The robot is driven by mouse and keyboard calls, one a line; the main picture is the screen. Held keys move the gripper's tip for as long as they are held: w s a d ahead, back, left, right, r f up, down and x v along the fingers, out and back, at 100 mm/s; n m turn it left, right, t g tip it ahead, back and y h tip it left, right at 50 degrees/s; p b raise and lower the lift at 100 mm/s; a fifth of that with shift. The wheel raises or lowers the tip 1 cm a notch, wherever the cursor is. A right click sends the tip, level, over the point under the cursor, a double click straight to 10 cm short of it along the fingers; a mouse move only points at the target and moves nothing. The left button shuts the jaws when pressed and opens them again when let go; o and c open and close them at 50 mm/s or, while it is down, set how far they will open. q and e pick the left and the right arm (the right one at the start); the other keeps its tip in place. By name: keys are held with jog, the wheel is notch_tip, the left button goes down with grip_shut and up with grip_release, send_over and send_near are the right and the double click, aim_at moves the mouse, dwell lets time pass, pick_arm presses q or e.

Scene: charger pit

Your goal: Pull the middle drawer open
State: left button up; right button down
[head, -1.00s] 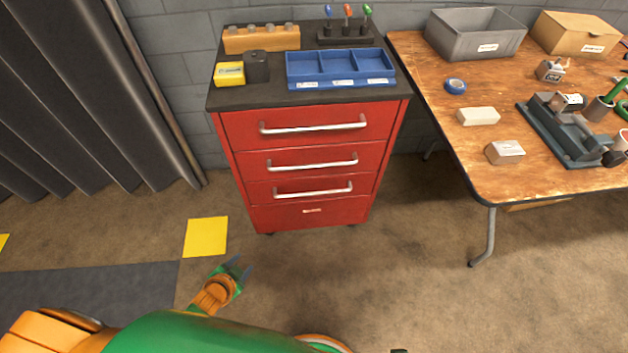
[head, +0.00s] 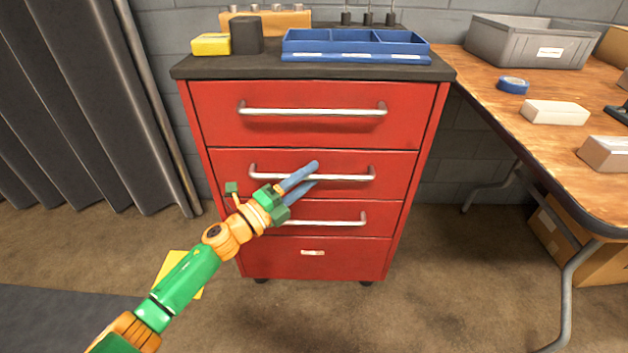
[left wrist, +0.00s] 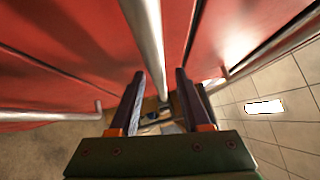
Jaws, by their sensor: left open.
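The red cabinet's middle drawer (head: 390,160) is shut, its front level with the others. Its silver bar handle (head: 350,176) crosses the drawer front. My left gripper (head: 314,173) is open and reaches in from the lower left to this handle. One finger tip lies above the bar and one below it in the head view. In the left wrist view the bar (left wrist: 146,40) runs between the two open fingers (left wrist: 160,80). I cannot tell if the fingers touch it. My right gripper is not in view.
The top drawer handle (head: 312,110) is above and the lower drawer handle (head: 335,219) below, partly behind my gripper. A blue tray (head: 355,58) stands on the cabinet top. A wooden table (head: 490,117) is at right.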

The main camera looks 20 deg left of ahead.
pick_arm(q)
jog(key=shift+w+d, duration=0.15)
jog(key=shift+w, duration=0.15)
grip_shut()
dwell(1.3)
